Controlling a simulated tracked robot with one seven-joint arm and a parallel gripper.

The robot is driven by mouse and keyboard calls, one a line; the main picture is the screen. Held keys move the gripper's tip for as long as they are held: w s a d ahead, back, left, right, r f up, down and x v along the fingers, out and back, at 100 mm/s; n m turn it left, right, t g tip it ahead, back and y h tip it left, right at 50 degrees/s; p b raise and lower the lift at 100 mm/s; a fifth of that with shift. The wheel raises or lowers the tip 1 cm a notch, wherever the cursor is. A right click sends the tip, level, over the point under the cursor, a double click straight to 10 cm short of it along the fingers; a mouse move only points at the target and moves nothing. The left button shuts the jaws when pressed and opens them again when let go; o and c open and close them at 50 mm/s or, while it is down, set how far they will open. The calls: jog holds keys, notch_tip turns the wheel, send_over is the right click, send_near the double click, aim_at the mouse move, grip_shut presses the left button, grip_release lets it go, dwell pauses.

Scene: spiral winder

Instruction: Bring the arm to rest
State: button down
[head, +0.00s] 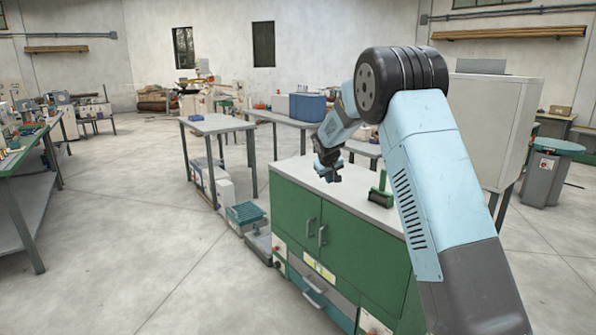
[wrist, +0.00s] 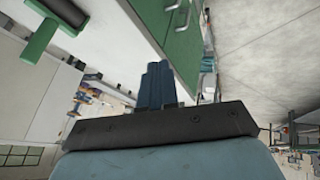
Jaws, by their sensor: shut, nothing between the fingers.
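My arm reaches up from the lower right in the head view, bends at a dark joint and hangs down over a green cabinet (head: 345,240) with a pale top. My gripper (head: 329,177) is above the left part of that top, apart from the things on it. In the wrist view my gripper (wrist: 157,68) shows as two blue fingers side by side, shut with nothing between them. A green roller tool (head: 381,190) stands on the cabinet top, right of my gripper; it also shows in the wrist view (wrist: 42,42).
A grey table (head: 215,124) stands behind and left of the cabinet. A blue box (head: 307,107) sits on a bench further back. A large pale panel (head: 495,125) stands behind my arm at right. A workbench (head: 25,150) is at the far left. Open floor lies between.

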jog(key=s+d+r+m, duration=0.1)
jog(key=s+d+r, duration=0.2)
jog(key=s+r, duration=0.45)
jog(key=s+d+r+m, duration=0.1)
jog(key=s+d+r, duration=0.3)
jog(key=s, duration=0.7)
jog(key=s+d+r+m, duration=0.1)
jog(key=s+d+r, duration=0.2)
jog(key=s+r, duration=0.5)
jog(key=s+d+f+m, duration=0.1)
jog(key=s+f, duration=0.1)
jog(key=s, duration=1.4)
jog(key=s+d+f+g+y, duration=0.1)
jog(key=s+f, duration=0.1)
jog(key=s, duration=1.3)
jog(key=shift+s+f+m, duration=0.35)
jog(key=shift+s+m, duration=0.05)
